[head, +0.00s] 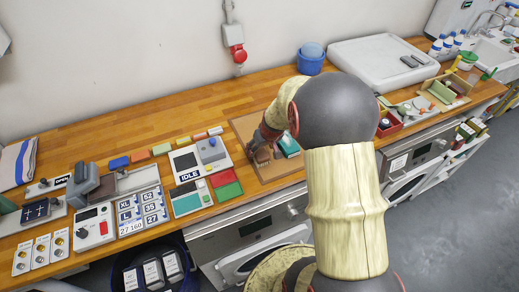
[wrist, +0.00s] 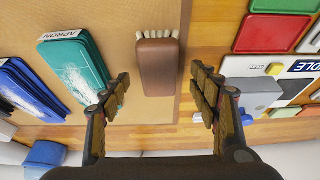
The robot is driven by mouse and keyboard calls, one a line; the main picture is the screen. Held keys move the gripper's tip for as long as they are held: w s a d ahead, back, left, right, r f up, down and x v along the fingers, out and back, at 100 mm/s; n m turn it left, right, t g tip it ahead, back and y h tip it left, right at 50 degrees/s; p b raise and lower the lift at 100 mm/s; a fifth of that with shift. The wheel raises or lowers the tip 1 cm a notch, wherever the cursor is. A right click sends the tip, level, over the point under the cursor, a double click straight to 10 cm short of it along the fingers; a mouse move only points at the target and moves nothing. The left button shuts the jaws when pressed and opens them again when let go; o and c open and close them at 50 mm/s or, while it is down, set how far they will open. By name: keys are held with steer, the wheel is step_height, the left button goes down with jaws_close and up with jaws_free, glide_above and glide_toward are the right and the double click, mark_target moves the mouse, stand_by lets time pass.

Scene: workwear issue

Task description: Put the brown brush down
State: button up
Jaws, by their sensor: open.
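The brown brush (wrist: 158,68) lies on a tan board (wrist: 205,60), its pale bristles showing along the far edge in the wrist view. My gripper (wrist: 160,84) is open, one finger on each side of the brush's near end, with visible gaps on both sides. In the head view the brush (head: 262,156) shows small and partly covered beside my gripper (head: 266,142), on the board (head: 242,124). Whether the brush lies fully flat is hard to tell.
A teal packet labelled APRON (wrist: 75,72) lies left of the brush in the wrist view, with a blue bundle (wrist: 28,90) beyond it. Red (wrist: 272,32) and green (wrist: 290,7) panels and the IDLE device lie to the right. My arm hides part of the counter in the head view.

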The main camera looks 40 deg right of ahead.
steer(key=shift+v, duration=1)
steer(key=s+a+r+n+t+y, duration=0.1)
steer(key=s+a+r, duration=0.4)
steer(key=a+r, duration=0.55)
steer(key=s+a+r+n, duration=0.1)
steer(key=s+a+r, duration=0.4)
steer(key=a+r, duration=0.6)
steer(key=s+a+r, duration=0.3)
steer(key=s+r, duration=0.1)
steer(key=s, duration=0.6)
steer(key=shift+r+n, duration=0.2)
steer(key=shift+n, duration=0.2)
steer(key=shift+s, duration=0.15)
